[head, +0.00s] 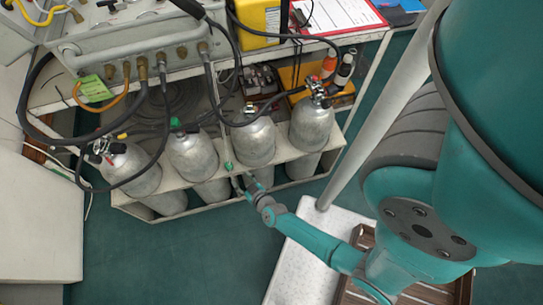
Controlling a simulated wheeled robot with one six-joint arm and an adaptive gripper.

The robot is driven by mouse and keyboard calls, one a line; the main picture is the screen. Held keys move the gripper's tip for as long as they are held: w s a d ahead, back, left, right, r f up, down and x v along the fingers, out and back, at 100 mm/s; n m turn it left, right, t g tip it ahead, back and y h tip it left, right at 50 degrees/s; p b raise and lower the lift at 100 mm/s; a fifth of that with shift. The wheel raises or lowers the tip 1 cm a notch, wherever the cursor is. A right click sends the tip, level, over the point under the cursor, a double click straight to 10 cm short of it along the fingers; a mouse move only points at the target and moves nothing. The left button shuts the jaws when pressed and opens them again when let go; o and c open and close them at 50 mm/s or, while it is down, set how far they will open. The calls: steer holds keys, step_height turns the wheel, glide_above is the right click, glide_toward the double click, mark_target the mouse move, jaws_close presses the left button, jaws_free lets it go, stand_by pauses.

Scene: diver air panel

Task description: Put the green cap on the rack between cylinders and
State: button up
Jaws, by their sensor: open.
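A small green cap (229,167) sits at the pale top rail of the rack (290,156), between the second and third cylinders from the left. My gripper (236,182) is just below and beside it, open, with its fingertips close to the cap. I cannot tell whether they touch it. The second cylinder (192,157) has another green piece (176,123) at its valve. The third cylinder (254,140) stands right of the cap. The leftmost cylinder (130,168) and the rightmost cylinder (311,122) stand in the same rack.
Black hoses (221,110) loop over the cylinders from the grey air panel (130,45). A yellow box (258,22) and a clipboard (335,14) lie on the bench. A pale post (378,105) rises right of the rack. A wooden crate (457,290) is at lower right. Floor at lower left is clear.

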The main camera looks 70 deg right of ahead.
steer(key=s+a+r+n+t+y, duration=0.1)
steer(key=s+a+r+n+y, duration=0.1)
steer(key=s+a+r, duration=0.8)
steer(key=s+a+r+n+t+y, duration=0.2)
steer(key=s+a+r+y, duration=0.15)
steer(key=s+r, duration=0.85)
step_height(320, 180, up, 17)
steer(key=a+n+y, duration=0.1)
steer(key=a, duration=0.1)
steer(key=shift+s+a+n, duration=0.25)
steer(key=shift+s+n, duration=0.1)
steer(key=shift+n, duration=0.05)
